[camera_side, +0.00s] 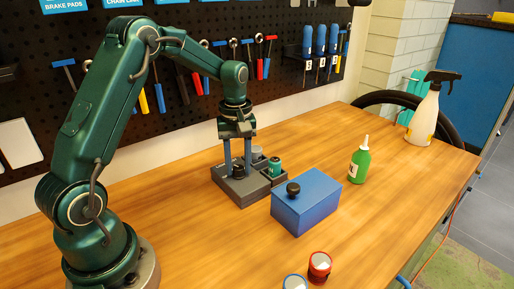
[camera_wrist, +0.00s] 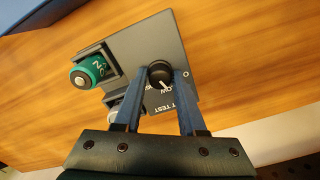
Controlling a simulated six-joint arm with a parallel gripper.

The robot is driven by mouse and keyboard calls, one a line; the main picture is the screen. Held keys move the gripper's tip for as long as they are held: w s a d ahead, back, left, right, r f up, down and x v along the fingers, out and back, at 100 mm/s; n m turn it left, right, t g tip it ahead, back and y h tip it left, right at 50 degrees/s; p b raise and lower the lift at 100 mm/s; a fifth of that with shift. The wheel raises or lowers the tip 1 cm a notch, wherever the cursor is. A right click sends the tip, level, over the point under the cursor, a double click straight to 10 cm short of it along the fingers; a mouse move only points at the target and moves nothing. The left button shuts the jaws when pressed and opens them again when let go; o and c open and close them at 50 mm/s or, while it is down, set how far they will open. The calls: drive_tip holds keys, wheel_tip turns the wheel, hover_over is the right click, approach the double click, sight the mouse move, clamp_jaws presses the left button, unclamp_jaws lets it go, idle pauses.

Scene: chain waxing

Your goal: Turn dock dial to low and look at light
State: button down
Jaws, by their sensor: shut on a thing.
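The grey dock (camera_side: 232,190) stands on the bench below my gripper. Its black dial (camera_wrist: 159,73) has a white pointer mark aimed toward the lower right in the wrist view, near lettering that is partly hidden and ends in "OW". My gripper (camera_side: 238,168) points down with its fingers around the dial, shut on it; the fingers also show in the wrist view (camera_wrist: 159,76). A green cell marked 2 (camera_wrist: 90,70) sits in a side slot of the dock. A small pale ring (camera_wrist: 186,74) shows beside the dial; I cannot tell whether it is a light.
A blue box (camera_side: 308,206) with a black knob stands in front of the dock. A green bottle (camera_side: 360,164) and a spray bottle (camera_side: 423,117) stand to the right. Red (camera_side: 319,267) and blue-rimmed (camera_side: 294,282) cups are at the front. A pegboard (camera_side: 195,60) is behind.

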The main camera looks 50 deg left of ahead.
sight(239, 167)
drive_tip(key=shift+m, duration=1.6)
drive_tip(key=shift+c, duration=2.4)
unclamp_jaws()
drive_tip(key=shift+r, duration=0.15)
drive_tip(key=shift+r, duration=2.5)
